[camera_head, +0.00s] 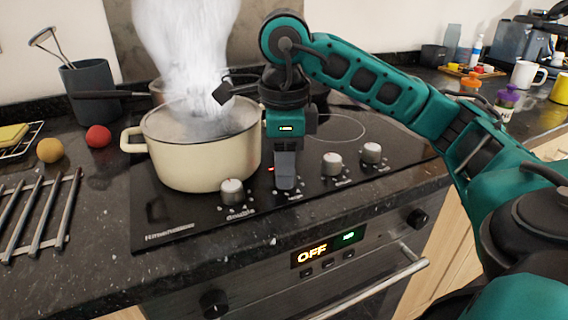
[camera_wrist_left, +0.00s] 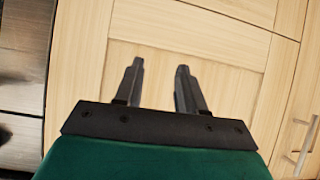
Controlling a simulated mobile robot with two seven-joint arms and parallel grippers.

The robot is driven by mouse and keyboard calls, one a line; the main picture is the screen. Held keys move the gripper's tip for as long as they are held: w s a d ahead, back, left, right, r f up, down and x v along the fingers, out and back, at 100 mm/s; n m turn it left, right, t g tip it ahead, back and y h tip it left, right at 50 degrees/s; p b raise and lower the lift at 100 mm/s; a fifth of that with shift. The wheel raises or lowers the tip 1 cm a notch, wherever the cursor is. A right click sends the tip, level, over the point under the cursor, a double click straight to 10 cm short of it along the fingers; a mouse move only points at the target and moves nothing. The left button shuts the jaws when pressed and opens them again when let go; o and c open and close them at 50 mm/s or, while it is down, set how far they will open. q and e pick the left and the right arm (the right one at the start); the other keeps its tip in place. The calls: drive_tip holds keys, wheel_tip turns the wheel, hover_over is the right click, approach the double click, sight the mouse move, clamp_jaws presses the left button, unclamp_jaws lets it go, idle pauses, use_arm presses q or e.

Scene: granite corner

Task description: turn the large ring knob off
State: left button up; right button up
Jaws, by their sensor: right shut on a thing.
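My right gripper (camera_head: 285,172) points down at the hob's front control strip and is shut on a knob there, the second from the left in the row. I take this to be the large ring knob. The gripper hides it, so I cannot see which way it is turned. A small red light shows just left of the fingers. Three other silver knobs show, one to the left (camera_head: 232,191) and two to the right (camera_head: 332,163) (camera_head: 372,153). My left gripper (camera_wrist_left: 160,78) is open and empty, in front of wooden cabinet doors.
A cream pot (camera_head: 195,160) steams on the black glass hob (camera_head: 160,215), close left of my right gripper. A pan stands behind it. A metal rack (camera_head: 40,215) lies left. The oven display (camera_head: 325,250) below reads OFF. Mugs and bottles stand on the right counter.

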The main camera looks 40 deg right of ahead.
drive_tip(key=n, duration=0.5)
drive_tip(key=shift+n+b, duration=0.3)
drive_tip(key=shift+b, duration=0.05)
drive_tip(key=n, duration=0.4)
drive_tip(key=shift+n, duration=0.3)
drive_tip(key=n, duration=0.5)
drive_tip(key=shift+s+d+y+b, duration=0.1)
drive_tip(key=shift+y+b, duration=0.25)
drive_tip(key=shift+y, duration=0.05)
drive_tip(key=n, duration=0.4)
drive_tip(key=shift+n, duration=0.5)
drive_tip(key=o, duration=1)
drive_tip(key=shift+o, duration=0.2)
